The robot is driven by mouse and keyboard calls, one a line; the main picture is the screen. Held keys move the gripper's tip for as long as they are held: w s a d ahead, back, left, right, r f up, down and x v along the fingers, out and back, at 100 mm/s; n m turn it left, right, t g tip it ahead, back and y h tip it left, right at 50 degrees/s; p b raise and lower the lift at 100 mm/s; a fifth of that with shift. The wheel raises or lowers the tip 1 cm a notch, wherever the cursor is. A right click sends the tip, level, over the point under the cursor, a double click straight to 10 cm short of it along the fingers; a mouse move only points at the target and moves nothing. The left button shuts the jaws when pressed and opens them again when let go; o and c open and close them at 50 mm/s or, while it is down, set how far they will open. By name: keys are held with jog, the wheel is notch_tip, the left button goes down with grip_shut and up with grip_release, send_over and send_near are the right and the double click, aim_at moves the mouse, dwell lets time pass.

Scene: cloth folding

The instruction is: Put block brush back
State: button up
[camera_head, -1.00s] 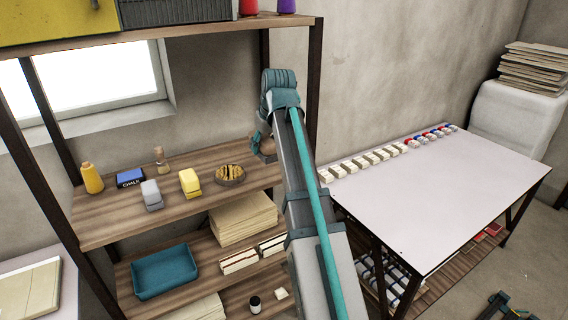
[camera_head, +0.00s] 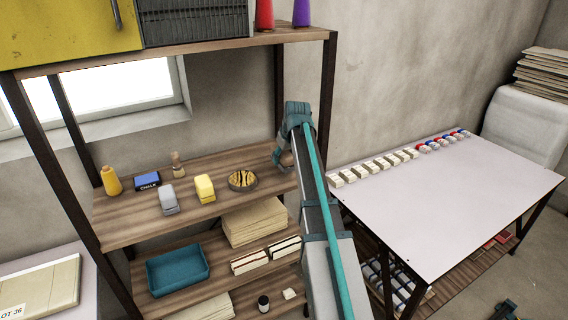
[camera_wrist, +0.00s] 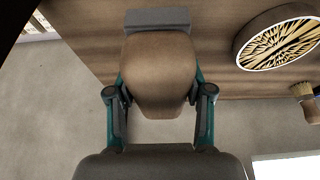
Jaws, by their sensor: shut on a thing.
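My gripper (camera_wrist: 160,103) is shut on a brown wooden block, which I take to be the block brush (camera_wrist: 160,72). The brush sits between the two teal-and-dark fingers in the wrist view. A grey block-like part shows beyond it; I cannot tell whether it belongs to the brush. In the head view, the brush (camera_head: 286,159) shows as a small brown shape under the end of my arm, at the right end of the middle shelf board (camera_head: 135,222). I cannot tell whether it touches the board. My arm partly hides this spot.
A round item with a yellow-and-black pattern (camera_head: 242,180) lies left of the brush. Farther left are a yellow block (camera_head: 205,188), a grey block (camera_head: 168,199), a blue chalk box (camera_head: 147,181) and a yellow bottle (camera_head: 111,181). A dark shelf post (camera_head: 325,100) stands near my arm.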

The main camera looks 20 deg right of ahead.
jog(key=shift+w+d+f+p, duration=0.1)
jog(key=shift+f+p, duration=0.15)
jog(key=shift+f, duration=0.65)
jog(key=shift+w+d+f+p, duration=0.1)
jog(key=shift+f+p, duration=0.15)
jog(key=shift+f, duration=0.65)
jog(key=shift+f, duration=0.15)
jog(key=o, duration=1.2)
jog(key=b+v, duration=0.3)
jog(key=v, duration=0.9)
